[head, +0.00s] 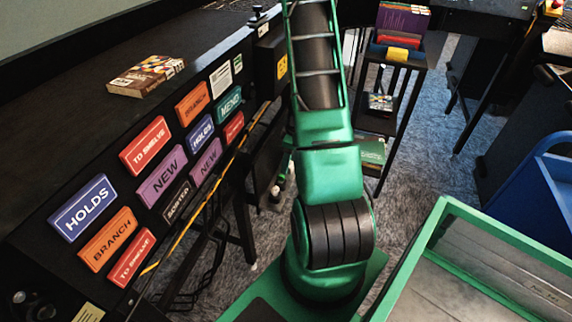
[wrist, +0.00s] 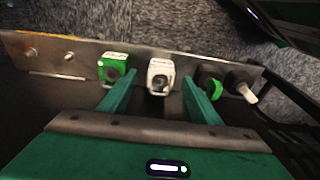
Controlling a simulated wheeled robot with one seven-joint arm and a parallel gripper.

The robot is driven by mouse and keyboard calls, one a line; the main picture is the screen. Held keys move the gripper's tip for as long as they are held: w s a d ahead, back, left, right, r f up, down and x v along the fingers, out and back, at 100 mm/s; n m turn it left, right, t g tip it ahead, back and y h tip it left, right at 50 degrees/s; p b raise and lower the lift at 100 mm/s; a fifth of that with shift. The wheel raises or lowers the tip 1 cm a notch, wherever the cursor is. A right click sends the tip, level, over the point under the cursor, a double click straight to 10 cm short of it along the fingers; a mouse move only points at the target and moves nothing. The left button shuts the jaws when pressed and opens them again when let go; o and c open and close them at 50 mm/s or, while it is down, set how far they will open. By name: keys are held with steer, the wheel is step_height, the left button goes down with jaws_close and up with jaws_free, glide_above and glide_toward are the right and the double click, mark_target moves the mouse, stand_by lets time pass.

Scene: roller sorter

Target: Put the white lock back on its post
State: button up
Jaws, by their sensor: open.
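The white lock (wrist: 160,75) is at the middle of a metal strip (wrist: 88,58) in the wrist view. My gripper (wrist: 158,78) is open, with one green finger on each side of the white lock and the lock between the tips. I cannot tell whether either finger touches it, and I cannot see how the lock is held at its back. A green lock (wrist: 114,68) is to its left on the strip. Small bare studs (wrist: 68,56) show farther left. In the head view the gripper and the white lock cannot be made out.
A green ring-like piece (wrist: 214,88) and a dark knob with a white lever (wrist: 243,88) are right of the white lock. In the head view, a black sorter (head: 60,130) with coloured labels is left, a book cart (head: 395,110) behind, and a green-rimmed bin (head: 440,225) right.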

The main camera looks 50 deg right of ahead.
step_height(320, 180, up, 8)
steer(key=s, duration=0.1)
steer(key=shift+d+r, duration=0.25)
